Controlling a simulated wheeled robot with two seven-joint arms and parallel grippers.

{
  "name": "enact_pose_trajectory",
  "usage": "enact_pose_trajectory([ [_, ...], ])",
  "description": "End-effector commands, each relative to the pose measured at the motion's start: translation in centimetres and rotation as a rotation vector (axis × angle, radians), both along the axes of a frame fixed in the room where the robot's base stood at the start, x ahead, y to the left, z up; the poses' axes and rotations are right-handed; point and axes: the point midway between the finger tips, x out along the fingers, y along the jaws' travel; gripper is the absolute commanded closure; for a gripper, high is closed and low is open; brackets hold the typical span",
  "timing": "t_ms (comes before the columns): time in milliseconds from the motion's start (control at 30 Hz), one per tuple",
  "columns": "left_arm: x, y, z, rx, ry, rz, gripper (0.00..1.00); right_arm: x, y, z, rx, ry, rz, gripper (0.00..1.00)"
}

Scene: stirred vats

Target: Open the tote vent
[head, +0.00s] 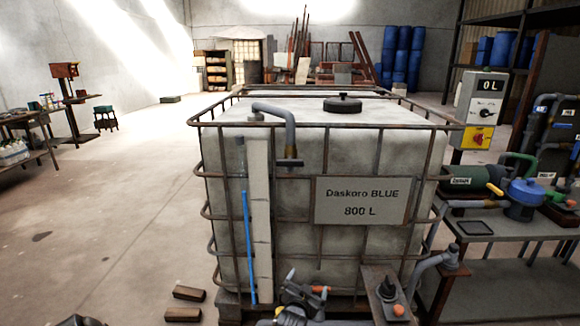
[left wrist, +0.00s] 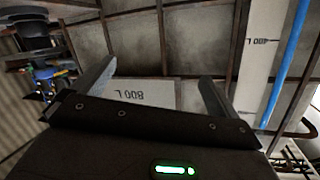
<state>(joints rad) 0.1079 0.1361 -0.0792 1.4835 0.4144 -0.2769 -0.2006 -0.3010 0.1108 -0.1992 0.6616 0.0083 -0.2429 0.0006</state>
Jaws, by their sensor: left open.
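The tote (head: 290,220) is a white caged tank labelled "Daskoro BLUE 800 L" (head: 360,201). No part of it is marked as the vent. A round black cap (head: 343,103) sits on its top, seated as far as I can see. A grey bent pipe (head: 289,130) comes over the front left top edge and ends in a short crossbar. My right gripper is not in view.
A blue level tube (head: 249,245) runs down the tote's front left. A brown plate (head: 372,277) with a black knob stands at bottom right. A bench (head: 525,240) with a blue pump (head: 523,198) and a "0 L" control box (head: 483,110) are right. Floor at left is mostly clear.

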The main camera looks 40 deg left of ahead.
Motion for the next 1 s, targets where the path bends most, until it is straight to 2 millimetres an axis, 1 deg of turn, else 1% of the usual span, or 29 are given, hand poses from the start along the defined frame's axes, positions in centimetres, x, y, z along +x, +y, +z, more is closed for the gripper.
enact_pose_trajectory([
  [33, 1.6, 1.0, 5.9, 0.008, -0.119, 0.033, 0.02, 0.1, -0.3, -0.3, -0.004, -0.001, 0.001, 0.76],
  [67, 2.0, 1.6, 9.2, 0.012, -0.182, 0.054, 0.02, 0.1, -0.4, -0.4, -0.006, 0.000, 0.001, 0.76],
  [100, 2.3, 2.4, 13.3, 0.016, -0.262, 0.080, 0.02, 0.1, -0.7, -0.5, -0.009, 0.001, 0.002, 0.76],
  [167, 2.1, 3.4, 18.9, 0.018, -0.372, 0.118, 0.02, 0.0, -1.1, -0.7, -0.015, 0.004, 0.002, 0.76],
  [200, 1.7, 4.1, 22.1, 0.017, -0.437, 0.141, 0.02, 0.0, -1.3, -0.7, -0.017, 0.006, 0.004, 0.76],
  [300, 0.2, 5.2, 28.2, 0.013, -0.566, 0.185, 0.02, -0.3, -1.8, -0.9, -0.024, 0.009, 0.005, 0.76],
  [333, -0.2, 5.5, 29.5, 0.011, -0.594, 0.196, 0.02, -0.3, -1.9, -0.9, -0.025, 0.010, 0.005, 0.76],
  [400, -1.1, 5.9, 31.7, 0.007, -0.644, 0.213, 0.02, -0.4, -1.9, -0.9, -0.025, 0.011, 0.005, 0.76],
  [500, -1.8, 6.2, 33.3, 0.003, -0.679, 0.229, 0.02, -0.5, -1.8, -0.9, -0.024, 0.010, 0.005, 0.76],
  [667, -1.8, 6.4, 33.7, 0.003, -0.687, 0.231, 0.02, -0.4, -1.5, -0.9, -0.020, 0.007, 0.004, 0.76],
  [833, -0.5, 7.3, 34.4, 0.005, -0.685, 0.230, 0.02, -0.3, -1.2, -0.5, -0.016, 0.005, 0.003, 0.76],
  [1000, 1.8, 9.2, 35.7, 0.005, -0.684, 0.231, 0.02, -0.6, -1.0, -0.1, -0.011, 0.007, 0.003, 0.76],
])
